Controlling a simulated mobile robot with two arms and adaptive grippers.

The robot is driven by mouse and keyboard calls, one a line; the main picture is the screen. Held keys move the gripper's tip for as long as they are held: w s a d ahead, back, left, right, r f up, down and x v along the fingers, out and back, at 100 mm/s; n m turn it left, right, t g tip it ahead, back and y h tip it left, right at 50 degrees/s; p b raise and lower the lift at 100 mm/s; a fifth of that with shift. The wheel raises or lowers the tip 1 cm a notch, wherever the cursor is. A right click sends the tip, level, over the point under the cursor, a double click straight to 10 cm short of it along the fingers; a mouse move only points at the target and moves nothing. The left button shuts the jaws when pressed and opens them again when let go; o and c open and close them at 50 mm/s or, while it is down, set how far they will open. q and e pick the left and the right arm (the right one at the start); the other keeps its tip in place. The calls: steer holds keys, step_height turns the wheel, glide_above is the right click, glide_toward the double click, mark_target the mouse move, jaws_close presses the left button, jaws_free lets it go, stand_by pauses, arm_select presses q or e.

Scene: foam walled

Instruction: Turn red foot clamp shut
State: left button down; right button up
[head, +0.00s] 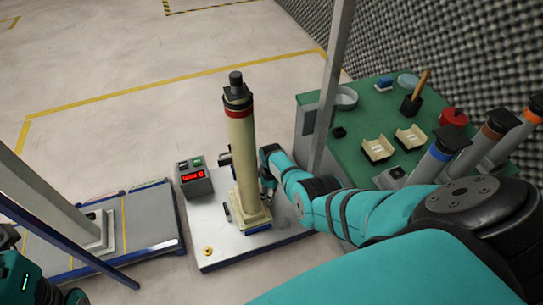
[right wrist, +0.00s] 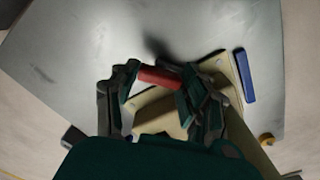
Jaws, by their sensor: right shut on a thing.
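A beige column (head: 244,150) with a red band and black cap stands upright on a square beige foot on a grey metal plate (head: 210,228). The red foot clamp (right wrist: 159,77) shows in the right wrist view as a short red bar beside the beige foot (right wrist: 160,112). My right gripper (right wrist: 161,82) is shut on the red bar, with a finger at each end. In the head view my right gripper (head: 268,172) is low beside the column's right side, and the clamp is hidden there. Only part of my left arm shows at the lower left.
A black box with a red display (head: 194,180) stands left of the column. A green table (head: 355,150) with trays and a cup is at the right, behind a grey post (head: 332,80). A blue bar (right wrist: 245,75) lies near the foot.

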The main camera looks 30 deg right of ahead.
steer(key=m, duration=0.4)
steer(key=shift+m, duration=2.2)
steer(key=o, duration=1.2)
steer(key=shift+c, duration=0.2)
steer(key=shift+r, duration=0.1)
steer(key=shift+r, duration=3.9)
steer(key=shift+w, duration=0.1)
